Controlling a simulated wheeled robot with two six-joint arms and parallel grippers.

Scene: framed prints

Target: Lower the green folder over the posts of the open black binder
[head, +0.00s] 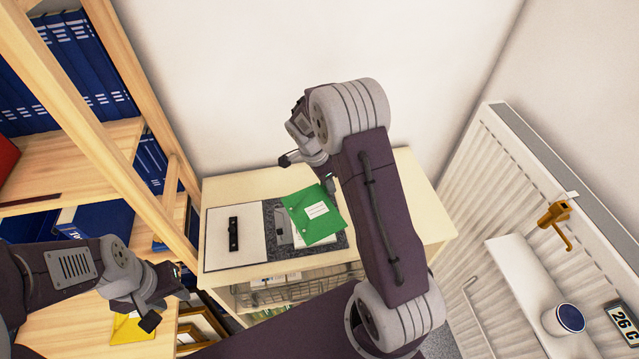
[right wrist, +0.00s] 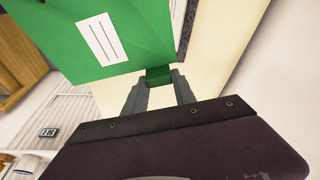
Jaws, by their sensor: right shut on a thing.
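The green folder (head: 322,226) has a white label and hangs tilted over the right part of the open binder. It fills the upper left of the right wrist view (right wrist: 60,32). My right gripper (right wrist: 158,78) is shut on the folder's edge; in the head view my own arm partly hides it. The open binder (head: 250,253) lies on the cabinet top, with a pale left panel bearing a black piece and a dark speckled right part. The folder covers much of that right part, and I cannot make out the posts. My left gripper (head: 167,308) is open and empty at lower left.
The pale cabinet top (head: 415,215) is clear at right. A wooden shelf with blue binders (head: 75,60) stands at left, a yellow folder (head: 130,328) below it. A white radiator (head: 490,190) and a ledge with a blue-topped cup (head: 570,318) stand at right.

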